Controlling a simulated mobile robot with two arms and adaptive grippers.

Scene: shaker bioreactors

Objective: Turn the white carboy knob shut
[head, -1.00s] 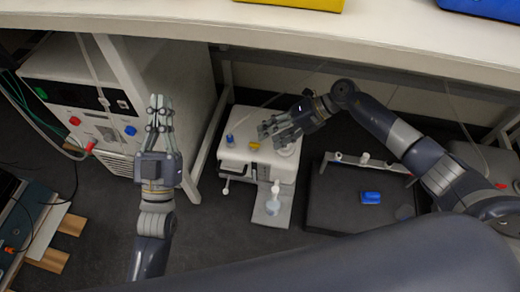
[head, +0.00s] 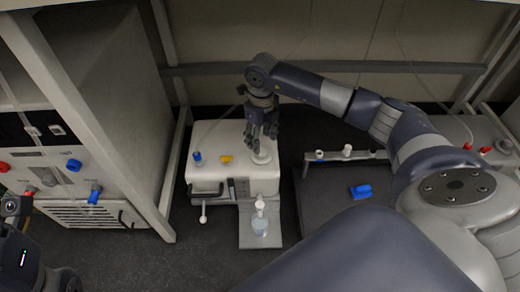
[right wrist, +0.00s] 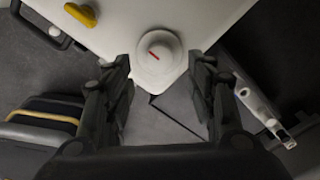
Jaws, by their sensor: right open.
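The white knob (right wrist: 158,50), round with a short red mark on top, shows in the right wrist view at the edge of a white unit. In the head view the knob (head: 262,158) is partly covered by my right gripper (head: 263,138). In the right wrist view the right gripper (right wrist: 162,70) is open and empty, one finger on each side of the space just before the knob. It looks apart from the knob. Only a dark part of my left arm shows at the head view's lower left; its fingers are not visible.
The white unit (head: 240,184) also carries a blue knob (head: 197,158) and a yellow knob (head: 226,159). A small white-capped vessel (head: 260,222) stands in front of it. A dark platform with a blue piece (head: 361,191) lies to the right. A cabinet and table leg stand left.

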